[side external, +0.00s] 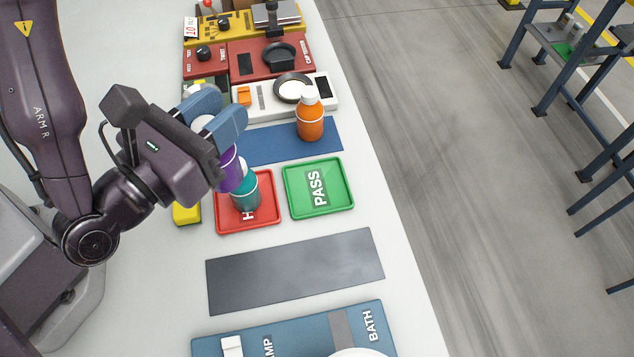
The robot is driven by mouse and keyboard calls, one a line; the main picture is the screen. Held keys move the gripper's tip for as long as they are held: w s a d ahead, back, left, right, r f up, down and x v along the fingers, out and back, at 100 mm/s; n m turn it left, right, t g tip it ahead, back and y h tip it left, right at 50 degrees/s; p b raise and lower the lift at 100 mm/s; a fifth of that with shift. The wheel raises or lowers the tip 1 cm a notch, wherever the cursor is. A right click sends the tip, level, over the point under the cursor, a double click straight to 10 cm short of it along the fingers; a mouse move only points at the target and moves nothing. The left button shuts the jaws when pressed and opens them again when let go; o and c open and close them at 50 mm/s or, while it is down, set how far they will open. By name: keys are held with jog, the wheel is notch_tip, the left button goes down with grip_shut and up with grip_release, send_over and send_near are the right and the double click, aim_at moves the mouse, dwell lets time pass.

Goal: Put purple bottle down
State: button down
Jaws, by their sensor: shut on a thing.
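The purple bottle (229,170) is held in my gripper (222,128), whose blue fingers are shut on it. The bottle appears tilted, and its upper part is hidden by the fingers and the gripper body. It overlaps the teal bottle in the picture; I cannot tell whether the two touch. The teal bottle (245,192) stands in the red tray (262,224), covering part of its lettering. The green tray marked PASS (343,205) lies to the right of the red tray and is empty. An orange bottle (310,124) with a white cap stands on the blue mat (265,146).
A dark grey mat (295,270) lies bare in front of the trays. A blue BATH panel (290,327) is at the near edge. A white device with a dish (325,100), a red panel (305,57) and a yellow panel (230,30) fill the back. A yellow block (186,214) sits left of the red tray.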

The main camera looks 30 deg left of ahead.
jog(key=shift+w+a+r+n+y, duration=0.1)
jog(key=shift+a+n+y, duration=0.3)
jog(key=shift+a+y, duration=0.25)
jog(key=w+d+f, duration=0.7)
jog(key=w+f, duration=0.4)
jog(key=f, duration=0.1)
jog(key=shift+w+d+f, duration=0.2)
jog(key=shift+d+f, duration=0.15)
jog(key=shift+f, duration=0.05)
jog(key=c, duration=0.8)
grip_release()
jog(key=shift+f, duration=0.1)
